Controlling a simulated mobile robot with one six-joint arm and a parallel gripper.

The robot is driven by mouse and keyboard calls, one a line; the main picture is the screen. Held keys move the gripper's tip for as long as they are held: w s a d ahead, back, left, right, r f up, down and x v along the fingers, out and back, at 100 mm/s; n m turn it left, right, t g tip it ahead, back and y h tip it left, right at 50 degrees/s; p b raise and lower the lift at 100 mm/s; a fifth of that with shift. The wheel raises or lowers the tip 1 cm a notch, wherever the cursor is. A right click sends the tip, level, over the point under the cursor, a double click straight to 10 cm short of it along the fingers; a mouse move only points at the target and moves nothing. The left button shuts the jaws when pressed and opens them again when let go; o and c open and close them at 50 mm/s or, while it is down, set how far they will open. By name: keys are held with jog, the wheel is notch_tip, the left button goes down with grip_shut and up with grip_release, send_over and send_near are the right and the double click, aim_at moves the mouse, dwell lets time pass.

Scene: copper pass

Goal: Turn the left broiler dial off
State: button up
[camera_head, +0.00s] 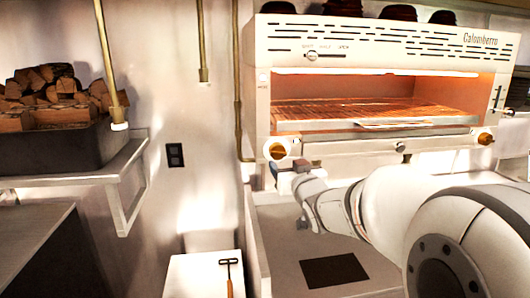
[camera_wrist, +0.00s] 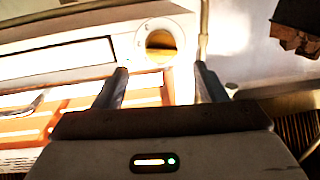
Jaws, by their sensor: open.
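The broiler (camera_head: 375,62) is a cream wall unit with a glowing orange rack inside. Its left dial (camera_head: 278,151) is a brass-orange knob on a white round base at the front panel's left end. In the wrist view the left dial (camera_wrist: 160,44) lies beyond the fingertips, within the gap between them. My gripper (camera_head: 287,168) is just below the left dial in the head view. In the wrist view my gripper (camera_wrist: 162,72) has its two dark fingers spread wide with nothing between them. I see no contact with the dial.
A matching right dial (camera_head: 485,138) and a central knob (camera_head: 400,147) sit on the front panel. A brass pipe (camera_head: 238,90) runs down close to the broiler's left side. A shelf (camera_head: 90,178) with stacked firewood (camera_head: 50,95) is at left.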

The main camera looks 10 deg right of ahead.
aim_at(280, 155)
jog(key=w, duration=0.2)
jog(key=w+p, duration=0.1)
jog(key=w, duration=0.2)
jog(key=w+p, duration=0.1)
jog(key=w, duration=0.1)
jog(key=shift+w+a, duration=0.3)
jog(key=shift+a, duration=0.1)
